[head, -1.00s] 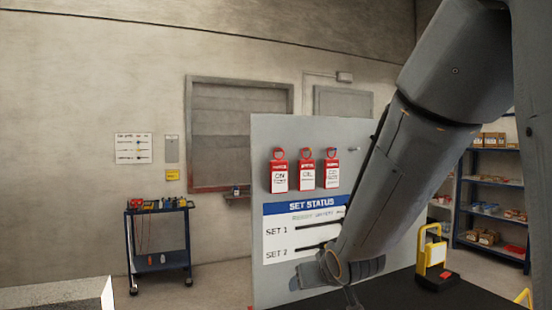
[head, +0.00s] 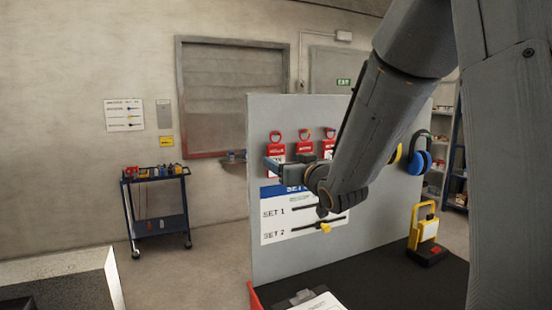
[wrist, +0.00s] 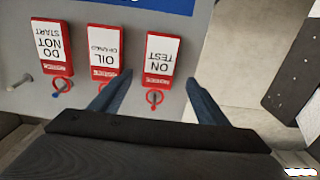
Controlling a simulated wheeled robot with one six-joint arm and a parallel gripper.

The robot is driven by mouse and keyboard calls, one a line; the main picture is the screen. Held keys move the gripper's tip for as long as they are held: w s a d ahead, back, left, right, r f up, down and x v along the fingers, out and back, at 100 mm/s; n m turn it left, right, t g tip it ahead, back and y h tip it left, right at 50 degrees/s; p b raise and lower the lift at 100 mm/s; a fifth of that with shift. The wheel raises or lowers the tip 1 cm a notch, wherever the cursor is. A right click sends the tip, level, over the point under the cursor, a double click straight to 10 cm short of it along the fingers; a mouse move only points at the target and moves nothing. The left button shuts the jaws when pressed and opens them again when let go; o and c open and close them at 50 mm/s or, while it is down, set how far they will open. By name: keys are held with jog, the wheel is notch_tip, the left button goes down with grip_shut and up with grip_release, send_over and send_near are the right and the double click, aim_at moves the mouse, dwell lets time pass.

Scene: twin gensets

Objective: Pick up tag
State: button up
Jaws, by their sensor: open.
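Three red-and-white tags hang by red rings on a grey board (head: 385,240). The ON TEST tag (head: 276,150) is leftmost in the head view, with the OIL CHANGED tag (head: 304,147) in the middle and the DO NOT START tag (head: 328,148) partly behind my arm. My gripper (head: 272,164) is open in front of the ON TEST tag. In the wrist view, which is upside down, my gripper's fingers (wrist: 160,92) lie either side of the ON TEST tag (wrist: 158,58). I cannot tell whether they touch it.
The OIL CHANGED tag (wrist: 104,52) is close beside one finger in the wrist view. A SET STATUS panel (head: 282,232) is below the tags. Blue ear defenders (head: 420,160) hang at the board's right. A yellow lockout-like stand (head: 428,230) and clipboard (head: 322,301) rest on the dark top.

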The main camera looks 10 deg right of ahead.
aim_at(277, 156)
jog(key=shift+w+a+f+p, duration=0.15)
jog(key=shift+w+p, duration=0.4)
jog(key=shift+w, duration=0.5)
jog(key=shift+w+a+r+p, duration=0.15)
jog(key=shift+w+p, duration=0.35)
jog(key=shift+w, duration=0.5)
jog(key=shift+f, duration=0.1)
jog(key=c, duration=1.1)
jog(key=shift+r, duration=0.2)
